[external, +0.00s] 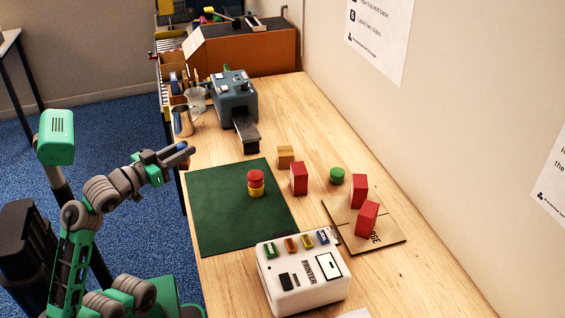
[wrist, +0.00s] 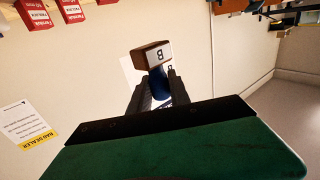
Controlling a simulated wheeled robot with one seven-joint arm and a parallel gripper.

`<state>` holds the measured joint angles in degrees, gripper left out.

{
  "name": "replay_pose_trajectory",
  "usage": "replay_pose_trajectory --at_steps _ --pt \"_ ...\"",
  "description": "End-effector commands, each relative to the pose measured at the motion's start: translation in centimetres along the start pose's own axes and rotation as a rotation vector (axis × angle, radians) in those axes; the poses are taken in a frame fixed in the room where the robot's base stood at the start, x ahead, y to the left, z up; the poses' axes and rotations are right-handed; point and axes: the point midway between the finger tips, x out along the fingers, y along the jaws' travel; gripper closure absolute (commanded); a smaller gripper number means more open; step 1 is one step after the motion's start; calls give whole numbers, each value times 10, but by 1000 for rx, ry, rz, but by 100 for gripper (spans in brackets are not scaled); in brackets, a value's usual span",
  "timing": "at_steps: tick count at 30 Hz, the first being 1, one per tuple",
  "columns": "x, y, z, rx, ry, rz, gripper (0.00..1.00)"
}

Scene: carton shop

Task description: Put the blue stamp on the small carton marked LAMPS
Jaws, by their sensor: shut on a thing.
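My gripper (wrist: 160,92) is shut on the blue stamp (wrist: 159,84), which shows a blue body and a brown block with a white "B" label in the wrist view. In the external view my gripper (external: 182,150) is raised by the table's left edge, apart from all cartons. Red cartons stand on the table: one near the middle (external: 299,179) and two on a flat brown cardboard sheet (external: 396,238) at the right. A small tan block (external: 285,158) stands behind the first. I cannot read LAMPS on any.
A green mat (external: 225,215) carries a red cylinder (external: 256,175) on a yellow one (external: 257,191). A green cylinder (external: 337,176) stands right of it. A white printer (external: 303,285) sits in front, and a blue-grey machine (external: 233,97) stands behind. Much of the mat is bare.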

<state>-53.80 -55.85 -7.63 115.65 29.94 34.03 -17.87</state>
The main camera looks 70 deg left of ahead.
Motion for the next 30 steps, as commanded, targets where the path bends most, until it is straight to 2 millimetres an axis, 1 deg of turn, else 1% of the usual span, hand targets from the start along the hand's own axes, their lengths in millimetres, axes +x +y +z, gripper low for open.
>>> replay_pose_trajectory --at_steps 1,2,3,5,6,8,9,10,12,14,15,18,21,26,29,30 --pt "26 -8 -26 -6 -11 17 100" --pt "41 -13 -33 -5 -11 24 100" --pt "60 -19 -42 -4 -10 35 100" --pt "89 -29 -52 -4 -10 42 100" --pt "108 -32 -58 -3 -9 53 100" --pt "136 -39 -64 -3 -10 62 100" --pt "156 -41 -66 -4 -10 71 100" --pt "170 -41 -66 -3 -11 79 100" --pt "197 -37 -58 -2 -12 98 100" --pt "215 -32 -48 -1 -12 109 100" --pt "226 -28 -39 -1 -13 115 100" --pt "246 -17 -16 1 -12 123 100" --pt "256 -9 5 1 -9 124 100" --pt "264 -3 26 3 -5 123 100" --pt "282 0 39 2 -7 124 100" --pt "293 0 44 2 -7 124 100"
